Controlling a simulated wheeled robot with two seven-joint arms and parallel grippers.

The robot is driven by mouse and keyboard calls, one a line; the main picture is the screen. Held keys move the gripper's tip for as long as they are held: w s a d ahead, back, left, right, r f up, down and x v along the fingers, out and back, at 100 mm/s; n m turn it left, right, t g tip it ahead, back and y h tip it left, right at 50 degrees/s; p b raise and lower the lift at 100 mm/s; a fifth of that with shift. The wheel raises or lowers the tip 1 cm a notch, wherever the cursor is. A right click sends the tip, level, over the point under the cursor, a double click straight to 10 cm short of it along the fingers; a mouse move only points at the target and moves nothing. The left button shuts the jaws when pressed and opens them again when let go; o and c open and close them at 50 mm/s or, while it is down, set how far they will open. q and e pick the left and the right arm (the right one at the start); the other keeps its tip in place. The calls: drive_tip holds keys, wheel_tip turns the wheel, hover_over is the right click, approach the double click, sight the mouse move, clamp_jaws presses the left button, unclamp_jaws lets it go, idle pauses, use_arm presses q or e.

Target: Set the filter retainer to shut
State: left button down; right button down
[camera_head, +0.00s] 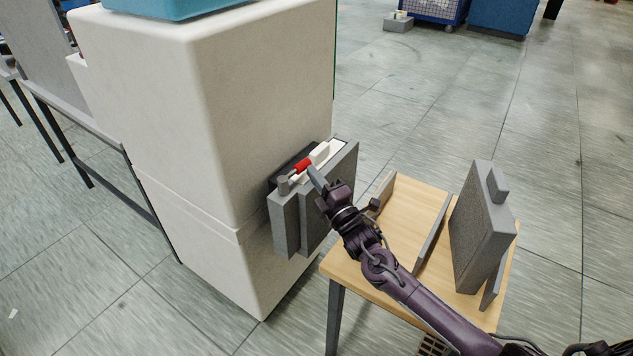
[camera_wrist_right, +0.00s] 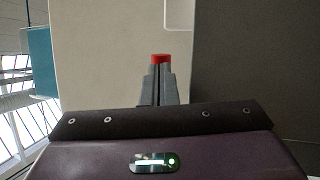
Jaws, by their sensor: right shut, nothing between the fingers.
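The filter retainer shows as a small lever with a red part (camera_head: 302,166) at the top of a grey filter housing (camera_head: 287,222) on the side of the white machine. A white block (camera_head: 320,152) sits just behind the red part. My right gripper (camera_head: 313,172) is shut and empty, its fingertips right by the red part. In the right wrist view the red part (camera_wrist_right: 161,57) shows just beyond the tips of the closed fingers (camera_wrist_right: 158,84). I cannot tell whether they touch. The lower part of the lever is hidden by my gripper. My left gripper is not in view.
A small wooden table (camera_head: 407,215) with grey upright dividers stands right of the white machine (camera_head: 225,110). A grey panel with a handle (camera_head: 482,228) stands on its right side. A dark-framed bench (camera_head: 85,130) is at left. The floor behind the table is open.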

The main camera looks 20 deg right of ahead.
drive_tip(key=shift+w, duration=0.2)
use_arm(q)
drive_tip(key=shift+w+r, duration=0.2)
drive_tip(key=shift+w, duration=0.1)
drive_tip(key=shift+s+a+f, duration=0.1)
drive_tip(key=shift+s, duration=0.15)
